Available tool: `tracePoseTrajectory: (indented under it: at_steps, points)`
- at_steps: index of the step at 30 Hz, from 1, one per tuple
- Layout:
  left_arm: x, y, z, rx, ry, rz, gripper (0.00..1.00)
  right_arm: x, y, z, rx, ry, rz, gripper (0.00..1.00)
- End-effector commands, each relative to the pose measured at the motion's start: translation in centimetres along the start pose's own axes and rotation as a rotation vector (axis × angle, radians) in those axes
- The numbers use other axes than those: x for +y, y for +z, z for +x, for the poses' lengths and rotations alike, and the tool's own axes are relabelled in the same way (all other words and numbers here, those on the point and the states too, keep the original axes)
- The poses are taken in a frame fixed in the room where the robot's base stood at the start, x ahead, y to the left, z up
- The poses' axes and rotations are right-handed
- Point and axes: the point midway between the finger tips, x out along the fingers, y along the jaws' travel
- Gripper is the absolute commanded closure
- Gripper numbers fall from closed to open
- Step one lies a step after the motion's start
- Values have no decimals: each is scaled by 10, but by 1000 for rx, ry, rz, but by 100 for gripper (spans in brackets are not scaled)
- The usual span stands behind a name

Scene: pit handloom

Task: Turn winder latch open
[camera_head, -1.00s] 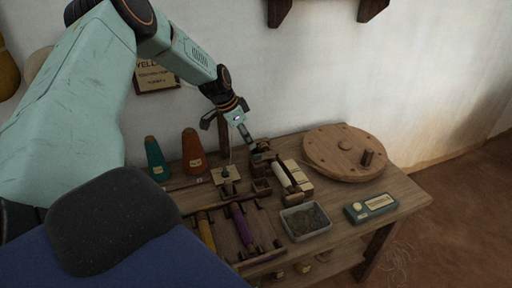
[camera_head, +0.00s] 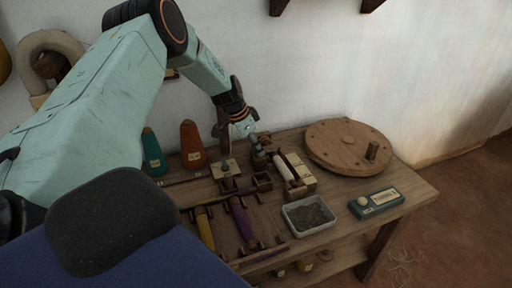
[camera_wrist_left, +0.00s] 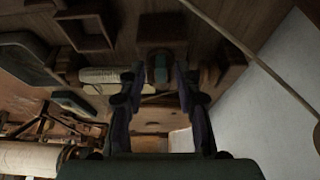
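The winder (camera_head: 299,180) is a wooden block with a pale roll (camera_head: 284,168), on the bench left of the round wooden disc. My left gripper (camera_head: 257,146) points down at the winder's back left end; its fingertips are small and partly merged with dark parts there. In the left wrist view, the gripper (camera_wrist_left: 160,80) has its fingers apart, on either side of a small teal piece (camera_wrist_left: 160,66) by a wooden block, perhaps the latch. I cannot tell whether the fingers touch it. The pale roll (camera_wrist_left: 108,75) lies left of the fingers. My right gripper is not in view.
A round wooden disc (camera_head: 335,145) with a peg stands right of the winder. The wall (camera_head: 320,70) rises behind the bench.

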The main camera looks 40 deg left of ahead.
Motion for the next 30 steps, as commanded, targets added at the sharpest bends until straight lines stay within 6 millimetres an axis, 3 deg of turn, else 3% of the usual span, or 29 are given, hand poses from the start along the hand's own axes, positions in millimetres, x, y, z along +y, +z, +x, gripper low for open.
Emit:
tracePoseTrajectory:
  at_steps: [6, 17, 30]
  points:
    - [-2, -1, 0, 0, -1, 0, 69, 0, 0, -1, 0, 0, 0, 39]
    - [-2, 0, 0, 0, -1, 0, 99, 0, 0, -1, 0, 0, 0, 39]
    - [-1, -1, -1, 0, -4, -11, 100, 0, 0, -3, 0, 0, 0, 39]
